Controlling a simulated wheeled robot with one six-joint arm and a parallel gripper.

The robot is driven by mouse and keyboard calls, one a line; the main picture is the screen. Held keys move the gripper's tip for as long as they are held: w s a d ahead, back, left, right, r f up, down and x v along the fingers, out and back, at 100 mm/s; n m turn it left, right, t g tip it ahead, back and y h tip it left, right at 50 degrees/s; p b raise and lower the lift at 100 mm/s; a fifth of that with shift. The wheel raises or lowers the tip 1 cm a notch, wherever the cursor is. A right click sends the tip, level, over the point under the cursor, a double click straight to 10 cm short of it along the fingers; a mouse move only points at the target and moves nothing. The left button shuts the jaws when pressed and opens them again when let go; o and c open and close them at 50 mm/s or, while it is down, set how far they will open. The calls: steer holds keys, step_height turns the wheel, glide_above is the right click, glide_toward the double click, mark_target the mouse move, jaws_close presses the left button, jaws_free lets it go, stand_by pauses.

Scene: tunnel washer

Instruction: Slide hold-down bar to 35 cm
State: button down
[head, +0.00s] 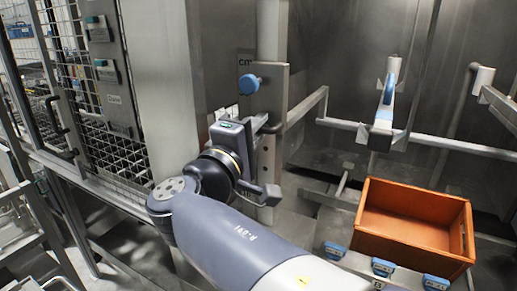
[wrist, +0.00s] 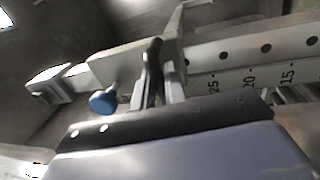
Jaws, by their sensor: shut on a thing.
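A grey upright rail (head: 271,40) marked "cm" stands left of centre in the head view. A slide block (head: 270,90) with a blue knob (head: 249,83) sits on it, and the hold-down bar (head: 306,108) runs off to its right. In the wrist view the rail (wrist: 262,50) shows holes and marks 25, 20 and 15; the block (wrist: 115,64) and knob (wrist: 103,101) lie left of the 25. My gripper (head: 268,123) is shut on a part of the slide just below the knob. The fingertips are partly hidden, and the exact reading cannot be told.
An orange crate (head: 412,226) stands at lower right, with several blue clips (head: 383,267) in front of it. A mesh guard (head: 60,75) with control boxes is at the left. A white-and-blue fitting (head: 388,95) and rails (head: 450,145) stand behind the crate.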

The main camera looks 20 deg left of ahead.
steer(key=shift+r, duration=0.45)
steer(key=c, duration=1.8)
jaws_free()
steer(key=shift+f, duration=0.1)
steer(key=b+v, duration=0.3)
steer(key=v, duration=0.8)
steer(key=shift+w, duration=0.15)
